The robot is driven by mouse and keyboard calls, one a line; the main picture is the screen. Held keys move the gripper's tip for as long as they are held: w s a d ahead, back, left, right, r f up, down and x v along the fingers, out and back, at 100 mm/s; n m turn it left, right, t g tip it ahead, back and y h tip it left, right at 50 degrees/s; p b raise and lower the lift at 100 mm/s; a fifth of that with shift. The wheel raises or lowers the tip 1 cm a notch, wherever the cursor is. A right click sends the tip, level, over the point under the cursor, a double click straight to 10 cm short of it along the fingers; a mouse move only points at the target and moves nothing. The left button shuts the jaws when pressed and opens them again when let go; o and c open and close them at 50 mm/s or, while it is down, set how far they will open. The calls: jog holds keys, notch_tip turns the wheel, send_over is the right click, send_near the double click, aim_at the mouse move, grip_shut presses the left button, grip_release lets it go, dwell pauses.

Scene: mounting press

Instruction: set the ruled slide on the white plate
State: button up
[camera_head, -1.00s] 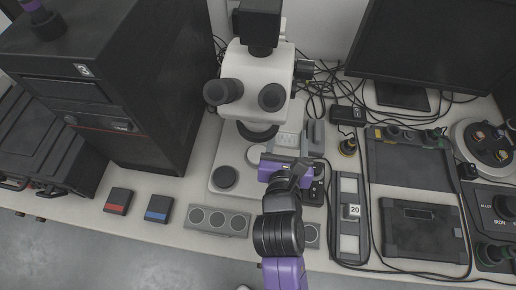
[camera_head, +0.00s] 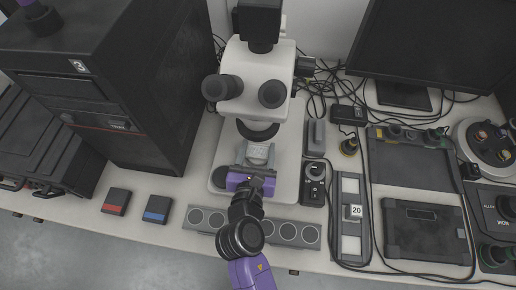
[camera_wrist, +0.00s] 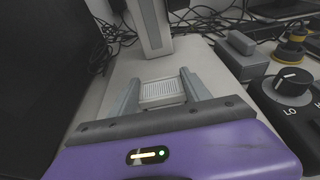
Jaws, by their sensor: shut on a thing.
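My gripper (camera_head: 257,157) is shut on the ruled slide (camera_wrist: 163,92), a pale rectangle with fine parallel lines. In the wrist view the slide lies between the two grey fingers, a finger at each side edge. In the head view my gripper is over the white microscope base (camera_head: 279,190), in front of and below the objective (camera_head: 258,131). The round white plate on that base is largely hidden beneath the slide and gripper. I cannot tell whether the slide touches it.
The microscope (camera_head: 258,75) stands close behind my gripper. A black tower (camera_head: 110,85) is to the left. A control box with a knob (camera_head: 314,181) is to the right. A grey strip with round discs (camera_head: 209,219) lies in front. Cables run at the right.

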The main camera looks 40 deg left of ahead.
jog(key=o, duration=1.5)
jog(key=shift+f, duration=0.15)
jog(key=shift+r, duration=0.2)
jog(key=v, duration=1.2)
jog(key=shift+b, duration=0.4)
jog(key=shift+f, duration=0.1)
